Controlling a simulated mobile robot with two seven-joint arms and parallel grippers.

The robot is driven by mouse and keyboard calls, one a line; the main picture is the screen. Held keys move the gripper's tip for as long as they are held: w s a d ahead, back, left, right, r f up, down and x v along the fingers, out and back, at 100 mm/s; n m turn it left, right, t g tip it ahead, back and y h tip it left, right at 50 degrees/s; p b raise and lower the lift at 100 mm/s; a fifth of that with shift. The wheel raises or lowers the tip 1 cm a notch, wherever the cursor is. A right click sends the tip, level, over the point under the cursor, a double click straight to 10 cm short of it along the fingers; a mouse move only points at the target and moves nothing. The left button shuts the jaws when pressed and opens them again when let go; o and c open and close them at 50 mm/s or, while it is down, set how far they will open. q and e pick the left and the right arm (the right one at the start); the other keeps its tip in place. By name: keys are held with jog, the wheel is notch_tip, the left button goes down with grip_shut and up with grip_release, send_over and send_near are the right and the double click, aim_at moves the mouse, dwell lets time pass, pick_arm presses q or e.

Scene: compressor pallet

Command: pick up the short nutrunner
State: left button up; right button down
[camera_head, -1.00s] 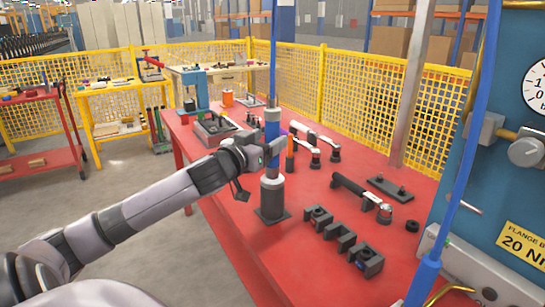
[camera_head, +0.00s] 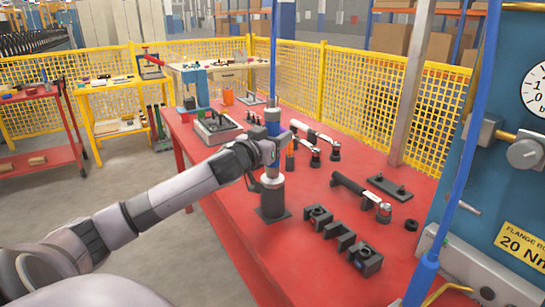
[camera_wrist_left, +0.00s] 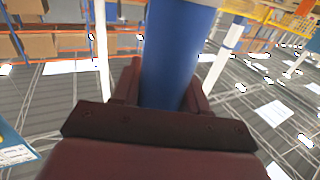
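The short nutrunner (camera_head: 273,122) is an upright blue and grey tool below a blue hose. Its lower end sits in a grey holder (camera_head: 271,195) with a dark square foot on the red table. My left gripper (camera_head: 275,150) is at the tool's body, just above the holder. In the left wrist view the blue body (camera_wrist_left: 172,60) stands between the two dark red fingers, which lie against it on both sides. The gripper looks shut on it. The gripper hides part of the tool in the head view. My right gripper is not in view.
A blue panel (camera_head: 500,180) with a gauge and a hanging blue hose stands at the right. Yellow mesh fencing runs behind.

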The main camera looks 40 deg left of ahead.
pick_arm(q)
grip_shut()
jog(key=shift+r, duration=0.2)
jog(key=shift+r, duration=0.1)
